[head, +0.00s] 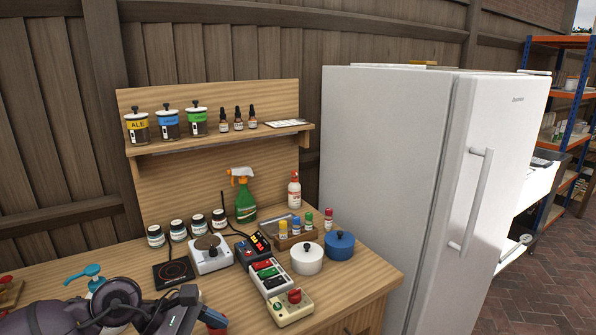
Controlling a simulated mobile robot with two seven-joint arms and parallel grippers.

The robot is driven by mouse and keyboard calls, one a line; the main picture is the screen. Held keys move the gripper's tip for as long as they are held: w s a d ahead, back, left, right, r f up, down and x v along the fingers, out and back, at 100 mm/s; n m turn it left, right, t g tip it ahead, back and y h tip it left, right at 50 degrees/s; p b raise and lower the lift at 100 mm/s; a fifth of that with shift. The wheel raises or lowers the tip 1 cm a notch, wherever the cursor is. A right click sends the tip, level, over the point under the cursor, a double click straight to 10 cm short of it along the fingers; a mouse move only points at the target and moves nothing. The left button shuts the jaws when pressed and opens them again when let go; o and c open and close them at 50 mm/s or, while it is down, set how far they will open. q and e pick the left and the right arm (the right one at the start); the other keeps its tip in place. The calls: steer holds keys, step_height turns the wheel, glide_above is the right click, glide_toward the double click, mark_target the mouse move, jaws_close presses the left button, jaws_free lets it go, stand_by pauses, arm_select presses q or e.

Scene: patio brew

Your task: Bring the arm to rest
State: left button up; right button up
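My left arm comes in at the bottom left of the head view, low over the front of the wooden bench (345,290). Its dark gripper (190,312) is at the bottom edge, partly cut off by the frame. I cannot make out whether its fingers are open or shut. A small red and blue part shows just right of it, and I cannot tell whether it is touched. My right gripper is not in view.
The bench holds a hot plate (174,272), a scale (211,257), a battery charger (269,277), a meter (290,309), a white pot (307,259), a blue pot (340,244) and a green spray bottle (245,200). A shelf (225,141) carries jars. A fridge (395,170) stands right.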

arm_select(q)
steer(key=d+r+n+t+h, duration=0.4)
steer(key=r+n+t+h, duration=0.35)
steer(key=n, duration=0.55)
steer(key=s+a+f+n+t+y, duration=0.1)
steer(key=a+f+n+t+y, duration=0.2)
steer(key=a+n+y, duration=0.55)
steer(key=s+a+f+n+t+y, duration=0.1)
steer(key=a+f+n+t+y, duration=0.3)
steer(key=n, duration=0.9)
steer(key=s+a+f+n+t+y, duration=0.1)
steer(key=s+a+n+y, duration=0.15)
steer(key=n+y, duration=0.65)
steer(key=s+a+f+n+g+h, duration=0.1)
steer(key=s+f+n+g, duration=0.55)
steer(key=s, duration=0.25)
steer(key=s+f+n+g+h, duration=0.2)
steer(key=s+f+n+g, duration=0.45)
steer(key=s, duration=0.35)
steer(key=w+f+t, duration=0.7)
steer(key=f, duration=0.2)
steer(key=shift+w+f, duration=0.15)
steer(key=shift+f, duration=0.25)
steer(key=shift+o, duration=0.5)
steer(key=shift+f+t, duration=0.15)
steer(key=shift+t, duration=0.4)
